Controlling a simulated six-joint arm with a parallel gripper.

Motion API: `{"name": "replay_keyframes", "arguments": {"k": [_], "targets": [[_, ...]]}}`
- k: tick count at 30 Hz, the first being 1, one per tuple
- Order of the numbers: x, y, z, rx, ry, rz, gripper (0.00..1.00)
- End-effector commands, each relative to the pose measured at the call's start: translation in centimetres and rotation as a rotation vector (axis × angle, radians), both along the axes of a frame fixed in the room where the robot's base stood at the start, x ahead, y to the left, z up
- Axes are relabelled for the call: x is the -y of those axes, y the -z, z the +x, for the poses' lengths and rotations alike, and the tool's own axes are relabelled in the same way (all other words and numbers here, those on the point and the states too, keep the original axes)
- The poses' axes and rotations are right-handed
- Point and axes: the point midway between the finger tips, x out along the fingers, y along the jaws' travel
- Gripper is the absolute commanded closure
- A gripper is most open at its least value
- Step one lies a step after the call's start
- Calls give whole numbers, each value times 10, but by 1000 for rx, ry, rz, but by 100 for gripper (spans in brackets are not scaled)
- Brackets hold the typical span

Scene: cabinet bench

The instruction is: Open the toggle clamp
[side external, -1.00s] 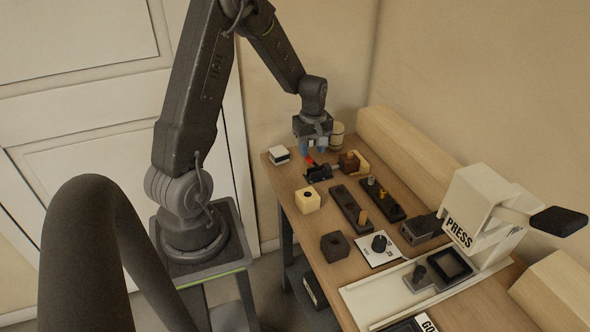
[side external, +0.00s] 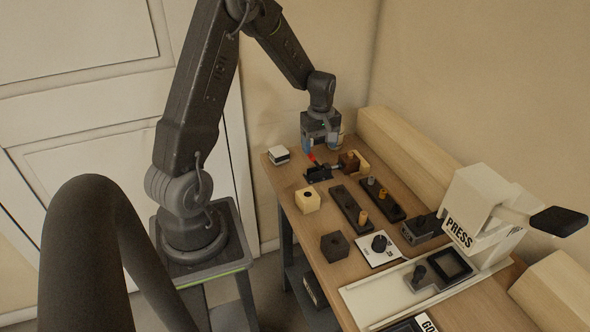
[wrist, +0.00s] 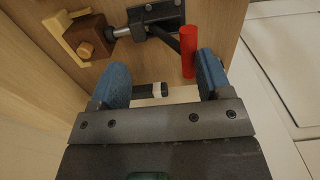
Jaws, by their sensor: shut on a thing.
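The toggle clamp (side external: 318,173) sits near the far end of the bench, its dark base also at the top of the wrist view (wrist: 155,14). Its red handle (wrist: 189,52) stands between my gripper's blue fingers, close against the right one; its tip shows in the side view (side external: 312,158). The clamp's plunger (wrist: 122,32) reaches to a brown block (wrist: 88,37) in a light wooden holder (wrist: 62,38). My gripper (wrist: 163,78) is shut on the red handle, though a wide gap shows to the left finger. The exact contact is unclear.
A white and black block (side external: 279,155) lies left of the clamp. A cream block (side external: 308,200), dark peg boards (side external: 349,207), a dark block (side external: 335,246) and a knob plate (side external: 379,250) stand nearer. The press (side external: 480,215) is at right. A wooden beam (side external: 415,160) runs behind.

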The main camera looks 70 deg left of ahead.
Motion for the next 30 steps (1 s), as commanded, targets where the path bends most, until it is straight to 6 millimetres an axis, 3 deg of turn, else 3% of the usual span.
{"name": "replay_keyframes", "arguments": {"k": [8, 13, 17, 18, 21, 30], "targets": [[0, 2, 4, 6, 0, 2, 34], [0, 3, 8, 5, 1, 1, 21], [0, 3, 8, 6, 0, 1, 19], [0, 3, 8, 6, 0, 1, 10], [0, 2, 8, 5, 1, 2, 1], [0, -1, 7, 3, 0, 1, 0]]}}
